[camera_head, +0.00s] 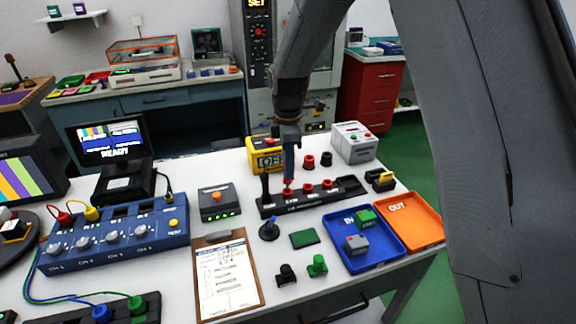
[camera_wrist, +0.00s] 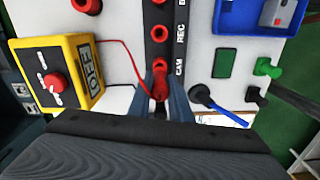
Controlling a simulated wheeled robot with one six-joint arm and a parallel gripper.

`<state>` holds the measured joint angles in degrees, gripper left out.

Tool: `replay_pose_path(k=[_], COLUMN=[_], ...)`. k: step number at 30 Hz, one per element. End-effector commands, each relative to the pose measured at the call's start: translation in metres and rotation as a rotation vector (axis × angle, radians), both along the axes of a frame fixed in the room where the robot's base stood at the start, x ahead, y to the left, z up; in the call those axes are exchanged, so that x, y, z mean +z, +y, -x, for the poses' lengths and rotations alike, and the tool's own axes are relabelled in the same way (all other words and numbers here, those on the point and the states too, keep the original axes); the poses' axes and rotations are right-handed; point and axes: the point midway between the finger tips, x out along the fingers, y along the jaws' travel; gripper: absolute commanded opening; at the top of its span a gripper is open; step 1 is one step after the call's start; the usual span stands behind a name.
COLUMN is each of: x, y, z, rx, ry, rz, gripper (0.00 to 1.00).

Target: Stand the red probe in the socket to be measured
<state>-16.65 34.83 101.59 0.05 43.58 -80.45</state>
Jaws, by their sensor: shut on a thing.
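My gripper (camera_head: 288,180) points down over the left end of the black socket strip (camera_head: 268,208). It is shut on the red probe (camera_wrist: 160,82), which sits between the fingertips in the wrist view. A red lead runs from the probe to the yellow meter (camera_wrist: 85,50), whose display reads OFF; the meter (camera_head: 257,147) stands behind the strip in the head view. The strip has several red sockets, one of them (camera_wrist: 160,34) beside the label REC. The probe is by the label CAM. I cannot tell whether its tip is in a socket; the fingers hide it.
A blue-topped black piece (camera_head: 268,229), a green plate (camera_head: 303,239) and black and green pieces stand in front of the strip. A blue tray (camera_head: 383,262) and an orange OUT tray (camera_head: 410,222) are at right. A clipboard (camera_head: 228,275) and blue channel box (camera_head: 115,240) are left.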

Motion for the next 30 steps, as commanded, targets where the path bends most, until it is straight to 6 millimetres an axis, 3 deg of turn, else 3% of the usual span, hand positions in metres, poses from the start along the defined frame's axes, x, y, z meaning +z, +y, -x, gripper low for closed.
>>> replay_pose_path(k=[30], x=[-0.018], y=[0.0], z=[0.0], rx=[0.0], ry=[0.001], rz=[0.0], gripper=[0.0])
